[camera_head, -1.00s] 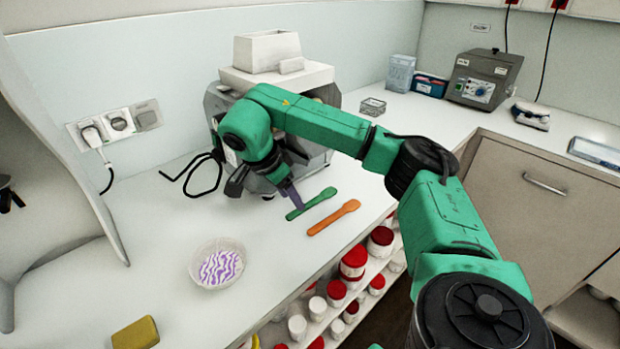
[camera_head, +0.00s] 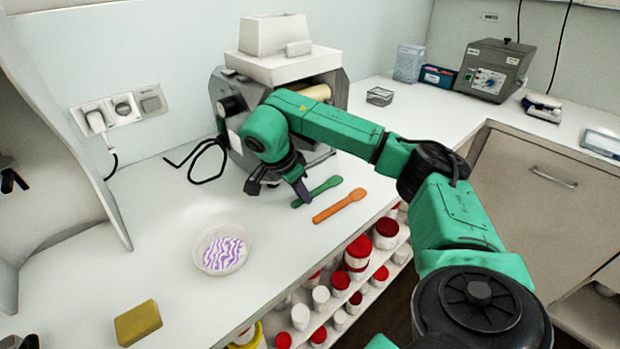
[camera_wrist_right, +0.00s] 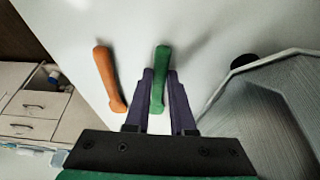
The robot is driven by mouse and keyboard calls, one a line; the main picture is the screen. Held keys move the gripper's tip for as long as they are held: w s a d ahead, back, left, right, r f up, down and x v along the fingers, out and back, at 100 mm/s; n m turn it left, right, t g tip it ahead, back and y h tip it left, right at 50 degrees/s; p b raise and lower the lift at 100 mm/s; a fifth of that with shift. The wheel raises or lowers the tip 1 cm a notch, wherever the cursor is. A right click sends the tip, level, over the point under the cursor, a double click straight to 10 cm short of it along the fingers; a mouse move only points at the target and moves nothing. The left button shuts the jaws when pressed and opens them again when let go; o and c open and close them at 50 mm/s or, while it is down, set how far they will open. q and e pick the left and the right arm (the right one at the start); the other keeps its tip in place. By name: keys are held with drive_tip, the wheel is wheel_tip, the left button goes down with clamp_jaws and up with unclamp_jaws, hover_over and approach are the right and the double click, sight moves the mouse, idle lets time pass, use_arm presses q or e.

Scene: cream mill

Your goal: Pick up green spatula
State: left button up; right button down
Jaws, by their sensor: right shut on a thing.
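The green spatula (camera_head: 320,191) lies on the white counter in front of the grey mill. An orange spatula (camera_head: 340,206) lies beside it, nearer the counter's front edge. My right gripper (camera_head: 301,191) is low over the counter at the green spatula's near left end. In the right wrist view the green spatula (camera_wrist_right: 160,75) runs between the two dark purple fingers, and my right gripper (camera_wrist_right: 158,78) is shut on it. The orange spatula (camera_wrist_right: 108,78) lies apart to the left there. My left gripper does not show.
The mill (camera_head: 232,112) stands close behind my right gripper. A bowl with a purple-striped pattern (camera_head: 222,250) and a yellow sponge (camera_head: 138,323) are on the left counter. Red-and-white jars (camera_head: 357,252) fill shelves below the edge. The counter between bowl and spatulas is clear.

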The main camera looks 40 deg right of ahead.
sight(311, 195)
drive_tip(key=shift+r, duration=0.1)
drive_tip(key=shift+r, duration=0.3)
drive_tip(key=r, duration=0.2)
drive_tip(key=shift+s+r, duration=0.3)
drive_tip(key=shift+r, duration=0.1)
drive_tip(key=s+b, duration=0.3)
drive_tip(key=s, duration=1.4)
drive_tip(key=shift+s+a, duration=0.2)
drive_tip(key=shift+a, duration=0.05)
